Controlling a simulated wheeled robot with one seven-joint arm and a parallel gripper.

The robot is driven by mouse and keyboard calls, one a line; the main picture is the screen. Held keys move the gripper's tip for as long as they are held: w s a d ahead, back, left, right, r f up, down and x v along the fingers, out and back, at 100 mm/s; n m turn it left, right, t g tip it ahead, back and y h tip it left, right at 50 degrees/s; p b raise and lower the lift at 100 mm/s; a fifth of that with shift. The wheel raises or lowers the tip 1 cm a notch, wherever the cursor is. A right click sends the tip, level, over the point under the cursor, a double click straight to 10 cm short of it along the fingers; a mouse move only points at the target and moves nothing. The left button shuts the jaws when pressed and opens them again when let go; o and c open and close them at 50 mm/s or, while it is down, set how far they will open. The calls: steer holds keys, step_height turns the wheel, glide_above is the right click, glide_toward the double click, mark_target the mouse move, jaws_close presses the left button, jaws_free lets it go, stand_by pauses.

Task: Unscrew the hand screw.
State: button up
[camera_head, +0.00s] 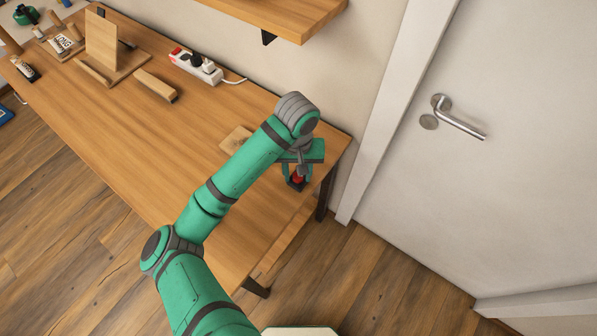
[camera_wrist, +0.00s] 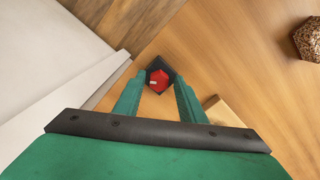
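The hand screw (camera_wrist: 159,79) has a red head with a small pale mark, set in a dark base, and sits near the table's end. In the head view its red part (camera_head: 297,175) shows partly behind my gripper (camera_head: 296,178). In the wrist view my gripper (camera_wrist: 159,84) points down at it with two green fingers spread, one on each side of the red head. Gaps show between the fingers and the head. I cannot tell whether the tips are level with the head or above it.
A small wooden block (camera_head: 236,140) lies beside my arm on the table (camera_head: 150,130). A brown textured object (camera_wrist: 309,40) shows at the wrist view's right edge. A power strip (camera_head: 196,66) and wooden pieces (camera_head: 155,84) lie farther left. A wall and door (camera_head: 500,150) stand right.

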steer(key=m, duration=1)
steer(key=shift+w, duration=0.15)
steer(key=m, duration=0.3)
steer(key=shift+a+m, duration=0.15)
steer(key=shift+m, duration=1.15)
steer(key=m, duration=0.9)
steer(key=shift+w, duration=0.1)
jaws_close()
